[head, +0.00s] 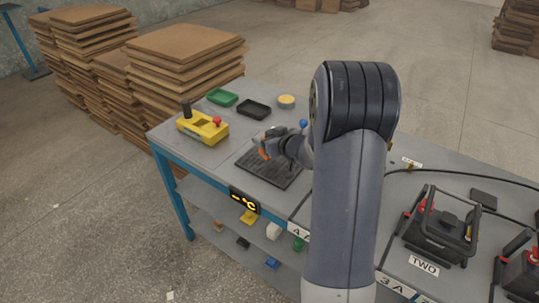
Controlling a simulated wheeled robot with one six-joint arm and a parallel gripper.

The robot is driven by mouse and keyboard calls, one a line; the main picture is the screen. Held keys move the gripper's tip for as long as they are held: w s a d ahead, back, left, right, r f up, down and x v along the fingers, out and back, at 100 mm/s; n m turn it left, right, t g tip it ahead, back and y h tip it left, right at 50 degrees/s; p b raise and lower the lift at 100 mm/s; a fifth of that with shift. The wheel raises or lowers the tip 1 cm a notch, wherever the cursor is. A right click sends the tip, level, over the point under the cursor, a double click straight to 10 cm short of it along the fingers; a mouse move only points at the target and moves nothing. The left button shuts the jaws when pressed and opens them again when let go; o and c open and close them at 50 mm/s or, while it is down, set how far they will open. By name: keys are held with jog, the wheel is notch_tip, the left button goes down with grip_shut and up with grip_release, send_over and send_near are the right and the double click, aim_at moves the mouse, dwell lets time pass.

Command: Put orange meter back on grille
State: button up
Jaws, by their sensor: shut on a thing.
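The grille (283,180) is a dark slatted plate lying flat on the grey table. My gripper (266,150) is above its far left part. An orange thing (263,153), which looks like the orange meter, shows at the fingertips, and the gripper is shut on it. Most of the meter is hidden by the fingers. I cannot tell whether it touches the grille. My arm hides the grille's right side.
A yellow control box (203,127) with a red knob stands left of the grille. Behind are a green tray (222,97), a black tray (254,110) and a yellow round thing (287,101). A black caged battery (438,232) stands right, near a cable.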

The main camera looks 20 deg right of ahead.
jog(key=shift+f+b, duration=0.4)
jog(key=shift+f, duration=1.8)
jog(key=shift+f, duration=0.2)
jog(key=o, duration=1.2)
jog(key=shift+r, duration=0.2)
jog(key=shift+s+r, duration=0.1)
jog(key=shift+s, duration=0.15)
jog(key=v, duration=1.1)
jog(key=shift+s+p, duration=0.25)
jog(key=shift+p, duration=0.15)
